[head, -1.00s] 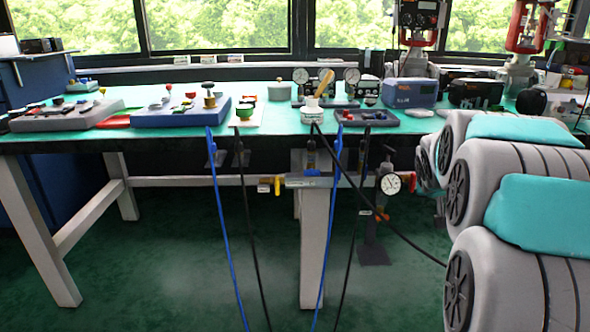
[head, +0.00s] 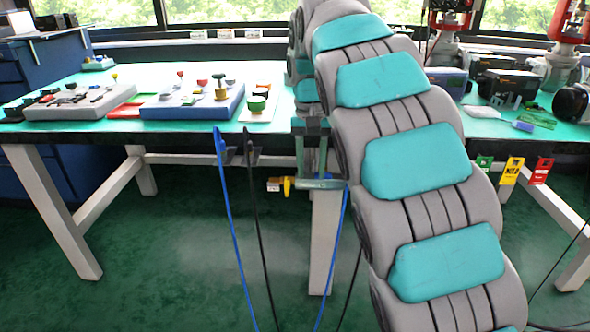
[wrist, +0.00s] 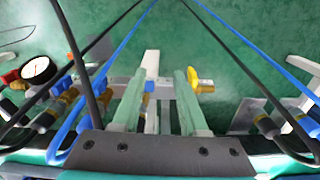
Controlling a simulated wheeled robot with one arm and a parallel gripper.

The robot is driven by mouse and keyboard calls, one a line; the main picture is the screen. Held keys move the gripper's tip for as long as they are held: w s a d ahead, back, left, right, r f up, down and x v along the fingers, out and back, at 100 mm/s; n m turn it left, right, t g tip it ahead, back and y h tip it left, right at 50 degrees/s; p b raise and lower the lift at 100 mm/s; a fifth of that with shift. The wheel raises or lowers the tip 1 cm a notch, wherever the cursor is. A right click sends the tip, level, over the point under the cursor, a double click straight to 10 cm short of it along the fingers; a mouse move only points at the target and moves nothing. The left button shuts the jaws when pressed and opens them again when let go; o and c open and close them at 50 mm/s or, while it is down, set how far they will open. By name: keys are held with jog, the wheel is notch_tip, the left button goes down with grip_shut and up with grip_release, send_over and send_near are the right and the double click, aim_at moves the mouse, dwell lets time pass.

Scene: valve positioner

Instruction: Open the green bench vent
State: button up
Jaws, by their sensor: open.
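My gripper (wrist: 161,75) is open in the wrist view, with its two pale green fingers pointing down past the bench edge. A blue valve part (wrist: 150,86) on the pipework shows between the fingers, apparently untouched. A yellow valve handle (wrist: 203,85) is just right of the right finger. In the head view, this yellow handle (head: 287,186) is under the bench front. My arm hides much of the pipework there. A green knob (head: 256,103) stands on a white plate on the bench top. I cannot tell which part is the green bench vent.
Blue (head: 229,215) and black (head: 257,210) hoses hang from the bench front (head: 150,126), near the gripper. A round gauge (wrist: 38,70) is at the wrist view's left. Green, yellow and red tags (head: 512,171) hang at right. The floor below is mostly clear.

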aim_at(287, 179)
jog(key=shift+n, duration=0.5)
jog(key=w+a, duration=0.1)
jog(key=a, duration=0.1)
jog(key=w+a+r+p, duration=0.1)
jog(key=w+a, duration=0.1)
jog(key=a, duration=0.1)
jog(key=shift+a+r, duration=0.3)
jog(key=shift+f+p, duration=0.3)
jog(key=shift+f, duration=3.6)
jog(key=shift+c, duration=0.2)
grip_shut()
